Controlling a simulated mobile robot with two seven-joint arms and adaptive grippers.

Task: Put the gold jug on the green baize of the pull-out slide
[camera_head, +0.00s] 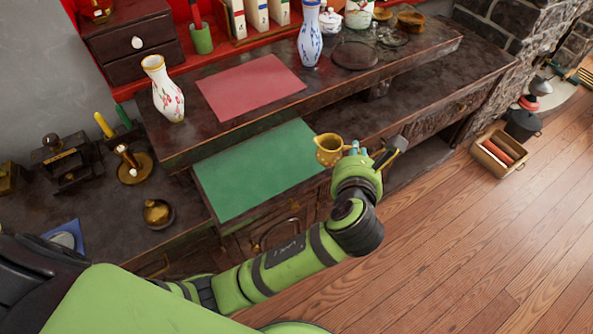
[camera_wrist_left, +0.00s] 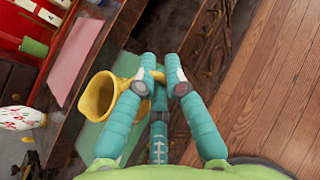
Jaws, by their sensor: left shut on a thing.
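The gold jug (camera_head: 329,150) is held in the air by my left gripper (camera_head: 357,153), near the right edge of the pull-out slide. In the left wrist view the jug (camera_wrist_left: 98,97) is at the left of the fingers, and my left gripper (camera_wrist_left: 160,75) is shut on its handle. The jug's mouth is open and visible there. The green baize (camera_head: 255,170) lies on the slide, bare in the head view. In the left wrist view the green baize (camera_wrist_left: 88,140) shows partly behind the jug and fingers. My right gripper is not in view.
A floral vase (camera_head: 164,90), a red mat (camera_head: 250,86) and a blue-white vase (camera_head: 310,35) stand or lie on the raised shelf behind the slide. A brass pot (camera_head: 157,213) and candlestick (camera_head: 133,168) are at left. Wooden floor (camera_head: 450,240) is open at right.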

